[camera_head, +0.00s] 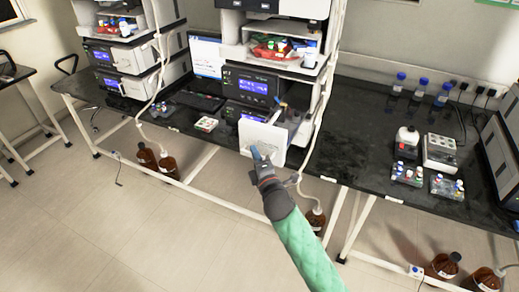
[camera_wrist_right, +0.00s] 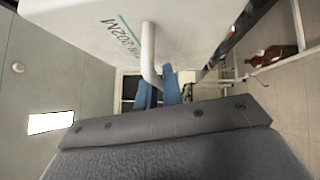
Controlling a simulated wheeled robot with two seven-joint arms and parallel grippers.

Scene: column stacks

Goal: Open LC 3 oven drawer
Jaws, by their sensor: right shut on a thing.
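The right-hand column stack holds a dark module with a blue display (camera_head: 252,86). Below it, a white oven drawer front (camera_head: 270,134) stands forward of the stack, near the bench's front edge. My right gripper (camera_head: 257,153) reaches it from below, under a green sleeve. In the right wrist view the drawer front (camera_wrist_right: 90,25) bears printed lettering and a bent pale handle (camera_wrist_right: 148,55). My right gripper's blue fingertips (camera_wrist_right: 158,87) are shut on this handle. The drawer's inside is mostly hidden in both views. My left gripper is not in view.
A second stack (camera_head: 115,65) stands further left. Vial racks (camera_head: 408,174) and blue-capped bottles (camera_head: 420,88) are on the right bench. Brown bottles (camera_head: 168,163) stand below the bench.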

